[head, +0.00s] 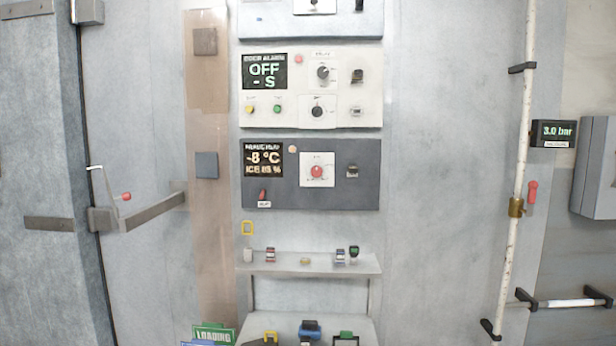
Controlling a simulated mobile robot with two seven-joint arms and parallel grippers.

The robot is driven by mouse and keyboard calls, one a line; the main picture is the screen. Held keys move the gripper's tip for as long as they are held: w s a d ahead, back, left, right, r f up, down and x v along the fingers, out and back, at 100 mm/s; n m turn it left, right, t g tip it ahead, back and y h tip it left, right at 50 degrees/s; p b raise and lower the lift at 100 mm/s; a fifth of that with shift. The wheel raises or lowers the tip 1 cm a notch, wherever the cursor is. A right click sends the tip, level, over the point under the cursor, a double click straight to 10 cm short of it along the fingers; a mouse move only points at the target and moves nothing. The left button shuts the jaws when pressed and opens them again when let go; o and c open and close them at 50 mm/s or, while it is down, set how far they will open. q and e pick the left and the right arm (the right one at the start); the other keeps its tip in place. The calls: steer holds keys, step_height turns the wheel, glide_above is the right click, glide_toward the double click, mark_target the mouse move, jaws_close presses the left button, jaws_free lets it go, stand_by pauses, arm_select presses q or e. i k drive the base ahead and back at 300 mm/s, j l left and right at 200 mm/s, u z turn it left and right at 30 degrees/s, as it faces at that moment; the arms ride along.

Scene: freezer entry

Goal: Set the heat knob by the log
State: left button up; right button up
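A red knob (317,172) on a white square plate sits on the dark grey control panel (220,190) in the middle of the wall. Beside it a display (263,160) reads -8 °C and ICE 85 %, with a partly blurred top line. Two black knobs, an upper one (323,72) and a lower one (317,111), sit on the white panel (345,92) above, whose display (265,71) reads OFF and - S. I cannot read which knob is labelled heat, and no log is clearly legible. Neither of my grippers shows.
A narrow shelf (310,268) with several small items juts out below the panels. A door latch bar (152,208) projects at left. A pipe (512,230) and a 3.0 bar gauge (553,133) are at right.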

mark_target(317, 171)
steer(key=u, duration=1.8)
steer(key=l+z, duration=0.15)
steer(key=l, duration=0.4)
steer(key=l+z, duration=0.15)
steer(key=l, duration=0.35)
steer(key=i+l+z, duration=0.1)
steer(key=l, duration=0.4)
steer(key=l+z, duration=0.15)
steer(key=l, duration=0.4)
steer(key=i+l+z, duration=0.15)
steer(key=l, duration=0.35)
steer(key=i+l+z, duration=0.15)
steer(key=l, duration=0.35)
